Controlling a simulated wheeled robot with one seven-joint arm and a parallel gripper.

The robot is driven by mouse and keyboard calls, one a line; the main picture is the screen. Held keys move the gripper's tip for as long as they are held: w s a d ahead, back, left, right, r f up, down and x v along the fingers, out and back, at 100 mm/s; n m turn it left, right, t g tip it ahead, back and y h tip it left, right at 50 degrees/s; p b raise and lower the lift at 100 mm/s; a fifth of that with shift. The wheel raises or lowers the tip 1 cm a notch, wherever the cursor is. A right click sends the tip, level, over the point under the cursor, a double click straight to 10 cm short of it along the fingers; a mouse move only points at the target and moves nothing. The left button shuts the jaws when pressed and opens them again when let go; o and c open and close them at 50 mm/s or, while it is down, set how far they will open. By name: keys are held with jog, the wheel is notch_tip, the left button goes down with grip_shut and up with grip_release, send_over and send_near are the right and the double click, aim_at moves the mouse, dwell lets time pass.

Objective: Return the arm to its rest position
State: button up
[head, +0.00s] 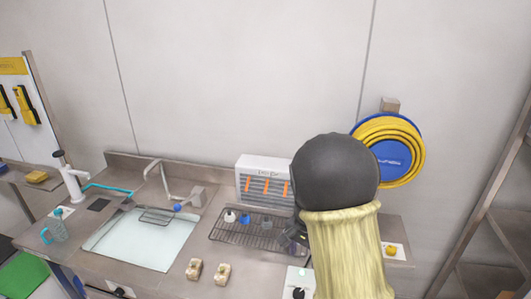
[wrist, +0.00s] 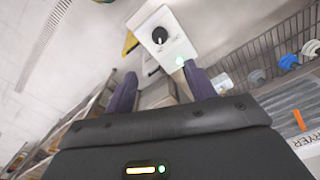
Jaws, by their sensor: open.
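My gripper (wrist: 160,84) is open in the wrist view, with its two dark purple fingers apart and nothing held between them. In the head view only a dark part of my gripper (head: 292,238) shows, beside the right end of the wire rack. My arm's dark round joint and pale yellow sleeve hide much of the counter's right side. A white box with a black knob (head: 299,284) sits near the front of the counter. The same box with a knob (wrist: 175,42) lies beyond the fingertips in the wrist view.
A wire rack (head: 225,236) holding several small capped items stands before a white dryer panel (head: 250,166). A sink (head: 120,250) with a faucet is at left. Two beige blocks (head: 208,272) lie in front. A blue-and-yellow hose reel (head: 400,155) hangs on the wall.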

jog(key=s+r+n+t, duration=0.2)
jog(key=s+r+n, duration=0.2)
jog(key=s+n, duration=0.4)
jog(key=s, duration=0.6)
jog(key=shift+s+n+t, duration=0.3)
jog(key=shift+s, duration=0.05)
